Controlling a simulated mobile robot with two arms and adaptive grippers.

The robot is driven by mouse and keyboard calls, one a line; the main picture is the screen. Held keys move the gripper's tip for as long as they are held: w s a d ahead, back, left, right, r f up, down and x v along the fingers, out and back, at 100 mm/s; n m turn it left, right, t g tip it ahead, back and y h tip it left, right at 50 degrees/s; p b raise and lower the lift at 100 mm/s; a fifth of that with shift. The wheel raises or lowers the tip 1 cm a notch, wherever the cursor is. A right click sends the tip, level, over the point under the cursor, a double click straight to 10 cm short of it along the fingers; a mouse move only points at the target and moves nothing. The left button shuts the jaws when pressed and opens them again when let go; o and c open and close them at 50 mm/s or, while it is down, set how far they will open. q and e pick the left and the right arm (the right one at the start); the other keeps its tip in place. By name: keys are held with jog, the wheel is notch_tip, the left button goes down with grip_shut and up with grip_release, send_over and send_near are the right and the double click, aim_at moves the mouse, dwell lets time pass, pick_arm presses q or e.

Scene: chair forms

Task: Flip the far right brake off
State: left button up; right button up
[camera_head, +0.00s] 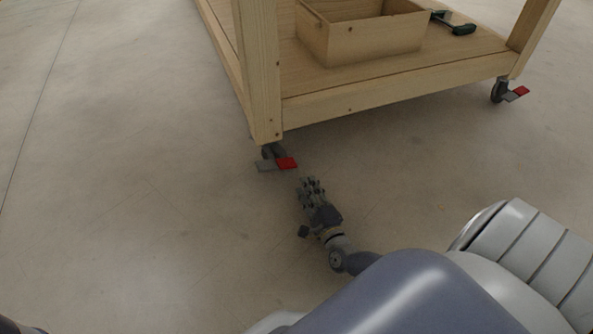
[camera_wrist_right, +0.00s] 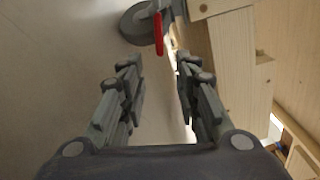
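Two caster brakes show under a wooden cart (camera_head: 385,97) in the head view. The nearer caster (camera_head: 272,151), at the cart's near corner, has a red brake tab (camera_head: 288,163) and a grey tab (camera_head: 265,166). The other caster (camera_head: 498,91), at the right, also has a red tab (camera_head: 520,91). My right gripper (camera_head: 309,182) is open and empty, low over the floor, just short of the nearer caster. In the wrist view, its fingers (camera_wrist_right: 158,66) are spread, with the red tab (camera_wrist_right: 158,33) and dark wheel (camera_wrist_right: 137,25) ahead. My left gripper is not in view.
The cart's wooden leg (camera_head: 259,75) stands directly above the nearer caster. A wooden box (camera_head: 360,42) and a green-handled tool (camera_head: 456,25) lie on its lower shelf. The concrete floor (camera_head: 130,170) left of the cart is clear.

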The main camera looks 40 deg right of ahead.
aim_at(296, 167)
jog(key=b+x, duration=0.4)
jog(key=x, duration=0.4)
jog(key=shift+w+f, duration=0.1)
jog(key=shift+w, duration=0.45)
jog(key=shift+c, duration=0.6)
grip_shut()
